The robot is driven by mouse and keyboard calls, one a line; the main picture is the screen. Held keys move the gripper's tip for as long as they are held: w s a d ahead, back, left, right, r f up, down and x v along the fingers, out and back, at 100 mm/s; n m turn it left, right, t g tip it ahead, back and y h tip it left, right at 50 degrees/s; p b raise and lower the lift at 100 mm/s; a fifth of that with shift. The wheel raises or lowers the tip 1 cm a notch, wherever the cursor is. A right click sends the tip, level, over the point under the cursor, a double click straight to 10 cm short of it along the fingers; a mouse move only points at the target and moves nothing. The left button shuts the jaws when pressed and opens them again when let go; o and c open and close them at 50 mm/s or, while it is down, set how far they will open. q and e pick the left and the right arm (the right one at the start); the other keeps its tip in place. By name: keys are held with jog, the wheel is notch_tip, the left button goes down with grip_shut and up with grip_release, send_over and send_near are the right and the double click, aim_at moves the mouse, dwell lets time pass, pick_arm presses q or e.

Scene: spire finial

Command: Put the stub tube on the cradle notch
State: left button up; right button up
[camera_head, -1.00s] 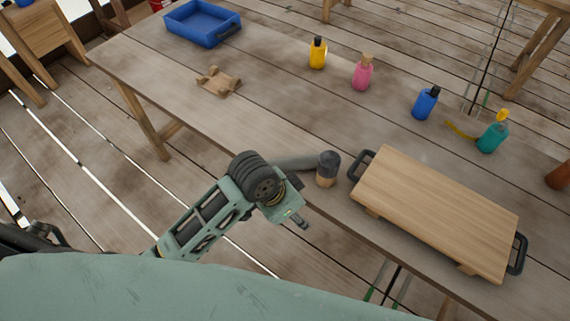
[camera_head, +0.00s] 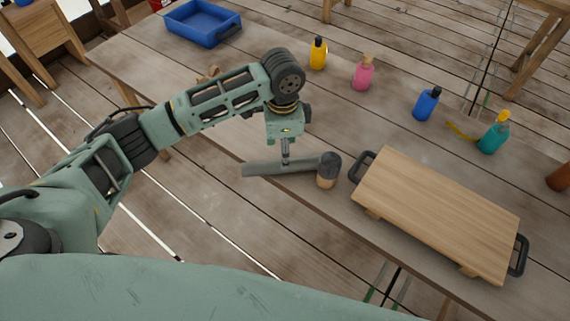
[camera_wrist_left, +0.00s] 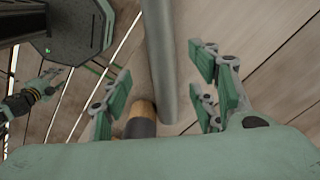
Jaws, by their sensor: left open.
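The stub tube, a plain grey cylinder (camera_head: 262,169), lies near the table's front edge, its right end close to a dark-topped wooden piece (camera_head: 327,175). My left gripper (camera_head: 285,158) points down over the tube. In the left wrist view the tube (camera_wrist_left: 160,55) runs between the spread, open fingers (camera_wrist_left: 163,97); I see no grip on it. The dark-topped piece (camera_wrist_left: 141,120) shows beside the tube there. The tan wooden cradle (camera_head: 208,75) is mostly hidden behind my left arm. My right gripper (camera_wrist_left: 48,77) seems to show small at the left wrist view's left; its opening is unclear.
A wooden board with black handles (camera_head: 435,205) lies right of the tube. A blue tray (camera_head: 203,24) stands at the table's far left. Yellow (camera_head: 318,54), pink (camera_head: 363,73), blue (camera_head: 425,104) and teal (camera_head: 493,133) bottles stand towards the back.

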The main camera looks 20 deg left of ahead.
pick_arm(q)
jog(key=f, duration=0.2)
jog(key=f+p, duration=0.1)
jog(key=f, duration=0.4)
jog(key=shift+w+d, duration=0.2)
jog(key=shift+w, duration=0.1)
jog(key=shift+c, duration=0.4)
grip_shut()
